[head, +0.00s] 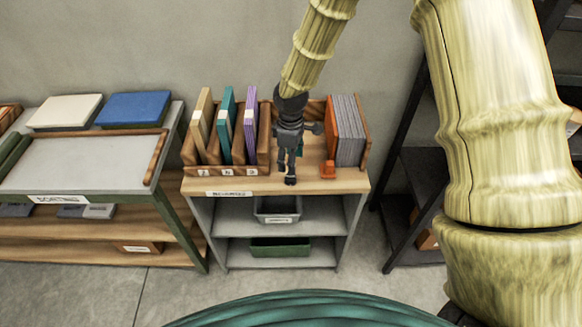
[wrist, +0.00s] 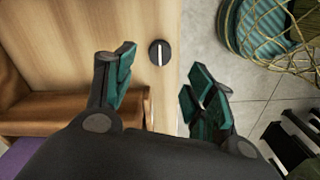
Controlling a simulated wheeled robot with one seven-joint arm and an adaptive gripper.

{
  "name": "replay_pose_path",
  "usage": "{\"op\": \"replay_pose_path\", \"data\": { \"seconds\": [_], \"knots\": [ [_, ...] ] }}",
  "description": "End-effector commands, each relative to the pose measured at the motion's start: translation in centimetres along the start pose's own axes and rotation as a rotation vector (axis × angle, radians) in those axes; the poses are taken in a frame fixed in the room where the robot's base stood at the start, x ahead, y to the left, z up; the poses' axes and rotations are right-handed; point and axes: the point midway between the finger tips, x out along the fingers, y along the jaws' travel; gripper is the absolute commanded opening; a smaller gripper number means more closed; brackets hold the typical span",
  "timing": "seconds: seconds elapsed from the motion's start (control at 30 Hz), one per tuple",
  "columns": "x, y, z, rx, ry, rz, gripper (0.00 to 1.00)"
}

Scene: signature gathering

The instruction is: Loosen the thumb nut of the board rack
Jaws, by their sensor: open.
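The board rack (head: 264,140) is a wooden rack on top of a small shelf unit, holding beige, teal and purple boards upright. Part of its brown wood (wrist: 42,115) shows at the left in the wrist view. A round black knob with a white line (wrist: 159,53), which looks like the thumb nut, is on the pale wood in the wrist view. My gripper (head: 287,173) is over the shelf top, right of the boards. In the wrist view my gripper (wrist: 157,78) is open and empty, its teal-padded fingers apart. The knob appears just beyond the gap between them; contact does not show.
An orange board (head: 332,130) and grey boards (head: 349,130) stand right of my gripper. A small orange object (head: 328,170) lies near the front edge. A grey bin (head: 278,208) and green bin (head: 280,248) sit below. A table (head: 80,163) stands left, dark shelving (head: 415,165) right.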

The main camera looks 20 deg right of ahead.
Motion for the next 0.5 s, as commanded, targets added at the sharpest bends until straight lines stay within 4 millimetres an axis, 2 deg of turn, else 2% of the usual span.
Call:
{"op": "replay_pose_path", "data": {
  "seconds": [0.1, 0.23, 0.5],
  "knots": [
    [-1.9, 0.1, 0.0, 0.001, 0.003, 0.002, 0.55],
    [-3.4, 0.1, 0.0, 0.001, 0.002, 0.002, 0.55],
    [-4.6, 0.0, 0.1, 0.000, 0.000, 0.000, 0.55]
  ]
}}
